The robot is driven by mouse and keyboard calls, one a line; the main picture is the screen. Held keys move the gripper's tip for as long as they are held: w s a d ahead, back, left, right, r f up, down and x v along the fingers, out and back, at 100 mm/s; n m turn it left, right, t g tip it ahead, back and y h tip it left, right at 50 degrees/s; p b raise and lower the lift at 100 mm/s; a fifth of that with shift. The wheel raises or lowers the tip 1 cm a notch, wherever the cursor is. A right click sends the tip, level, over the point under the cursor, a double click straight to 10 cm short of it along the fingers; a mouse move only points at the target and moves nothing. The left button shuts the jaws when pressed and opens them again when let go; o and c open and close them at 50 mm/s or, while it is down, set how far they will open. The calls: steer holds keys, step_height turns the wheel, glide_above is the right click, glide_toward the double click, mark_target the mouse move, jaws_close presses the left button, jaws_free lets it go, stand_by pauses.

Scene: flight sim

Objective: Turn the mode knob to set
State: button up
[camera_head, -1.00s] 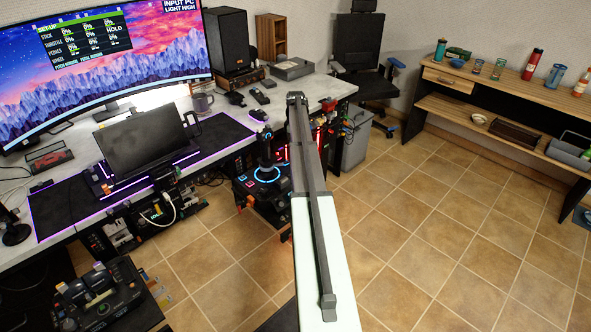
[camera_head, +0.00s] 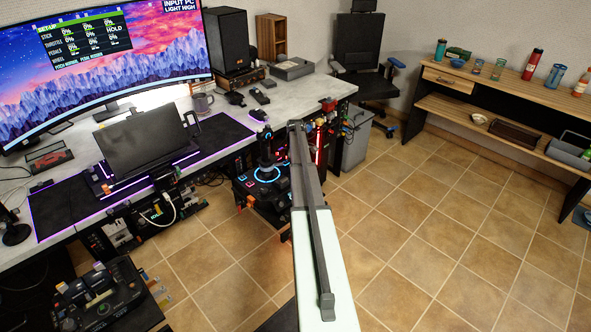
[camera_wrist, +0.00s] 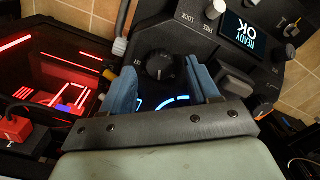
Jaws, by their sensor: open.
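A round black knob (camera_wrist: 160,65) with a white pointer line sits on a dark control panel (camera_wrist: 185,30) in the wrist view. It lies between the blue fingertips of my gripper (camera_wrist: 163,82). The gripper is open, with a gap on each side of the knob, and I cannot tell whether the fingers reach its depth. Marks around the knob are too small to read. In the head view my arm covers the gripper and knob; the joystick unit (camera_head: 266,174) with a blue-lit ring shows just left of the arm.
A small display (camera_wrist: 248,38) reading READY OK, upside down, is beside the knob. A silver-topped knob (camera_wrist: 215,9) and a grey lever (camera_wrist: 237,82) stand close to the right finger. Red-lit equipment (camera_wrist: 50,75) is at left. The tiled floor (camera_head: 430,230) is open at right.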

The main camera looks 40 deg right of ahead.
steer(key=shift+f, duration=0.75)
steer(key=c, duration=1)
steer(key=shift+c, duration=0.2)
